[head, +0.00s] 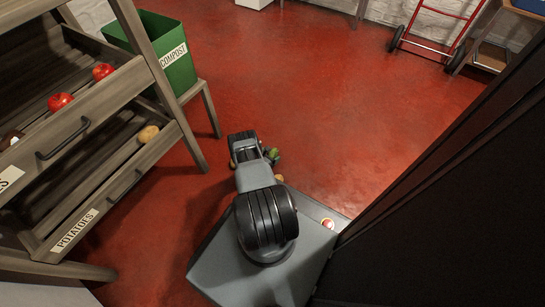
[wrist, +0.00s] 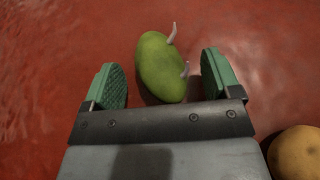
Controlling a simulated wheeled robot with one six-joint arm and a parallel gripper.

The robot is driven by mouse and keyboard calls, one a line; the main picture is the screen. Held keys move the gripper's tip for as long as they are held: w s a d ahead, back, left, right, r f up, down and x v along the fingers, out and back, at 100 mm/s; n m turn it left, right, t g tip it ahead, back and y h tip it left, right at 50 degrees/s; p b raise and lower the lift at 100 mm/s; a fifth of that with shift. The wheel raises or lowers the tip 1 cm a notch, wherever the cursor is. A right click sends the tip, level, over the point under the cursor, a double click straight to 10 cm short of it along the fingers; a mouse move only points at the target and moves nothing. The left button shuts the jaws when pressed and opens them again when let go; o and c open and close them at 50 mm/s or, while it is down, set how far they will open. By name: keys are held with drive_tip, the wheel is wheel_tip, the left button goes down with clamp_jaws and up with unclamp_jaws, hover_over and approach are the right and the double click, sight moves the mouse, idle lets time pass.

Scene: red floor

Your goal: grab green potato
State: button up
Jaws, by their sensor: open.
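A green potato (wrist: 158,68) with pale sprouts lies on the red floor in the wrist view. It sits between and slightly beyond the two green finger pads of my gripper (wrist: 166,80). The fingers are spread wide and there is a gap to the potato on both sides. In the head view my gripper (head: 258,156) is low over the floor beyond my base, and the potato there is mostly hidden by my arm and hard to tell apart.
A brown potato (wrist: 297,152) lies at the lower right in the wrist view. Open floor (head: 350,110) lies ahead and right.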

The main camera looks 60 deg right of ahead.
drive_tip(key=shift+d+f, duration=0.1)
drive_tip(key=shift+d, duration=0.1)
drive_tip(key=shift+c, duration=0.3)
drive_tip(key=c, duration=1)
